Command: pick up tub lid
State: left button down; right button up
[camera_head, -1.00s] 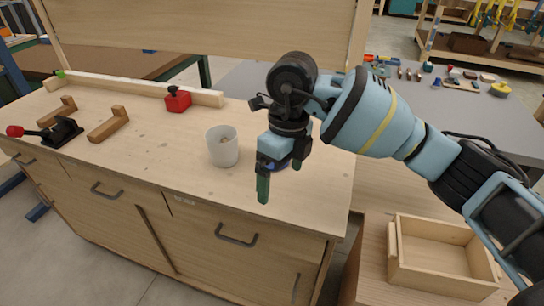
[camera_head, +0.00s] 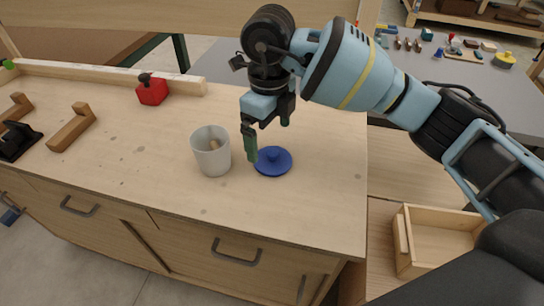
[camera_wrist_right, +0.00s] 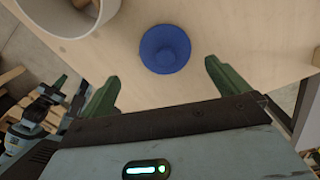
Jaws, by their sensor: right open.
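The tub lid (camera_head: 272,161) is a round blue disc with a small raised knob in its middle. It lies flat on the wooden bench top, right of a white tub (camera_head: 211,150).
A shallow wooden box (camera_head: 440,235) is right of the bench. The bench top in front of the lid is clear.

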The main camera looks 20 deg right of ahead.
aim_at(272, 152)
jog(key=shift+w+f, duration=0.15)
jog(key=shift+f, duration=0.6)
jog(key=shift+w+d+f, duration=0.1)
jog(key=shift+d+f, duration=0.1)
jog(key=shift+f, duration=1.1)
jog(key=shift+d+f, duration=0.2)
jog(key=shift+f, duration=1.1)
jog(key=c, duration=1)
